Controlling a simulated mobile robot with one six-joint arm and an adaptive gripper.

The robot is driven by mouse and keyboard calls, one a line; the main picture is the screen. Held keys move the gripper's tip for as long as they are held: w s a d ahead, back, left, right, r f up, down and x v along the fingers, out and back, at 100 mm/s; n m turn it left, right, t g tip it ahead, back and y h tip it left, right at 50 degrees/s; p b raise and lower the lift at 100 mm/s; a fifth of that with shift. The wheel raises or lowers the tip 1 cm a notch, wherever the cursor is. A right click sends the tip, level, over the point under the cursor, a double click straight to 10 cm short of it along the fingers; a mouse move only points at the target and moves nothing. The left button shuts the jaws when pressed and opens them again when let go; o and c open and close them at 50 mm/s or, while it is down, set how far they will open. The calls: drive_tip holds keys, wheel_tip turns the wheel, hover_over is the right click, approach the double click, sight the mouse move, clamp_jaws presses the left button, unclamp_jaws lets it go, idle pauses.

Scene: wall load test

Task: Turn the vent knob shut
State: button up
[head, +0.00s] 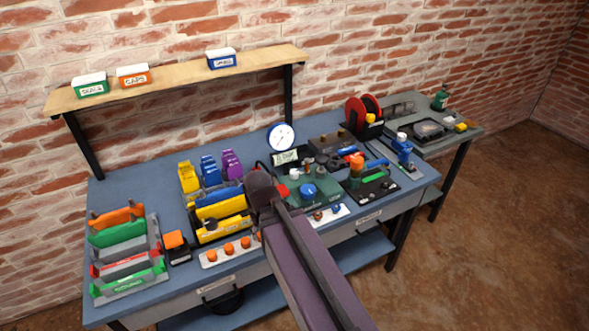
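A green panel unit (323,184) with a large blue knob (308,191) and small fittings stands near the middle of the workbench. A round white gauge (281,136) with a dark needle stands behind it, with a pale label (285,157) below. I cannot read which knob is the vent knob. My arm reaches in from the bottom and ends in a dark joint just left of the green panel. My gripper is hidden behind the arm, so its fingers and any contact with a knob do not show.
Coloured racks (122,243) fill the bench's left end. Yellow bins (188,177) and a strip with orange knobs (229,249) are left of my arm. A black unit with an orange-topped part (357,162) stands right of the panel. A wooden shelf (180,75) hangs above.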

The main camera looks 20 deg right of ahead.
drive_tip(key=shift+w+a, duration=0.1)
drive_tip(key=shift+a, duration=0.1)
drive_tip(key=o, duration=0.4)
drive_tip(key=shift+w, duration=0.15)
drive_tip(key=n+t+y+p, duration=0.3)
drive_tip(key=n+p, duration=0.3)
drive_tip(key=n, duration=0.3)
approach(295, 172)
wheel_tip(295, 172, up, 3)
drive_tip(key=d, duration=0.1)
drive_tip(key=shift+s, duration=0.35)
drive_tip(key=shift+f+b, duration=0.15)
drive_tip(key=shift+b, duration=0.3)
drive_tip(key=b+x, duration=1.2)
drive_tip(key=x, duration=0.1)
drive_tip(key=shift+w+a+f, duration=0.15)
drive_tip(key=shift+a, duration=0.05)
